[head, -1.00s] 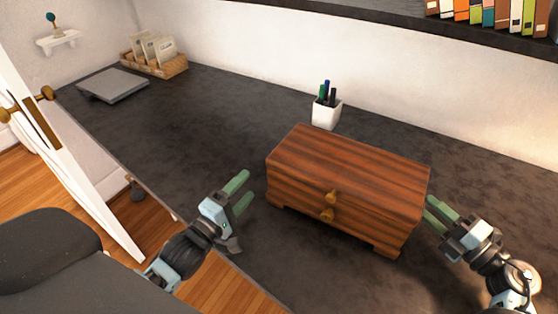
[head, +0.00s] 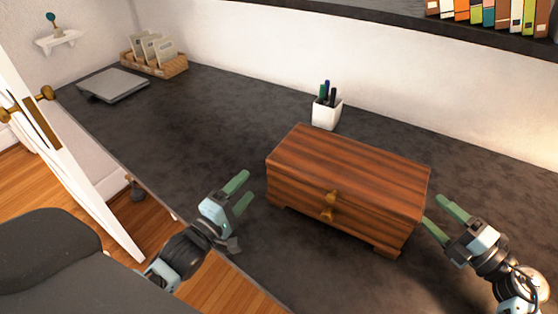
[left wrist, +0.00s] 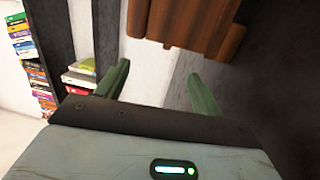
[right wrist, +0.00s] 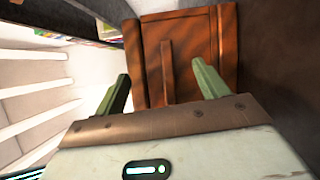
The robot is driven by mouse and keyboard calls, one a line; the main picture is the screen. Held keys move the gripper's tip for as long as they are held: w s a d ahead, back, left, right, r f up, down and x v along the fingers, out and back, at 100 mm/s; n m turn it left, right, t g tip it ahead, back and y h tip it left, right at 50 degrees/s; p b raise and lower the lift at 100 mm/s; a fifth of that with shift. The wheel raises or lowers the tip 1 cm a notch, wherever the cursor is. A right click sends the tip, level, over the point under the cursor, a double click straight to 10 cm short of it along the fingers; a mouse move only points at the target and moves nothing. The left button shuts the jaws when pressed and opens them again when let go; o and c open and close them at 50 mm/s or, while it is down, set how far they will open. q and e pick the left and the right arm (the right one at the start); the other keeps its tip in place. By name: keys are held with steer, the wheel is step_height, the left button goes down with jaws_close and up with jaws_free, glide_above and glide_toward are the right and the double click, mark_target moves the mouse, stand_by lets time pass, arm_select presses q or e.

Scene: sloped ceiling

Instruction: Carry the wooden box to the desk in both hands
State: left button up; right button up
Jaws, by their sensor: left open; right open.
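The wooden box (head: 345,180), reddish brown with striped grain and two small brass-coloured knobs on its front, sits upright on the dark desk (head: 190,125). My left gripper (head: 242,190) is open and empty, a short gap from the box's left end. My right gripper (head: 436,209) is open and empty, close beside the box's right end. In the right wrist view the box's end (right wrist: 200,45) with a vertical wooden strip lies beyond the open fingers. In the left wrist view part of the box (left wrist: 195,25) shows above the fingers.
A white cup (head: 326,113) with pens stands behind the box. A grey closed laptop (head: 113,86) and a wicker tray (head: 165,69) with cards are at the far left. A dark chair (head: 50,255) is at the lower left. The desk left of the box is clear.

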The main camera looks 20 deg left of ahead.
steer(key=v, duration=1)
steer(key=shift+s+d, duration=0.15)
steer(key=shift+d, duration=0.1)
steer(key=shift+s+f, duration=0.1)
steer(key=shift+f, duration=0.05)
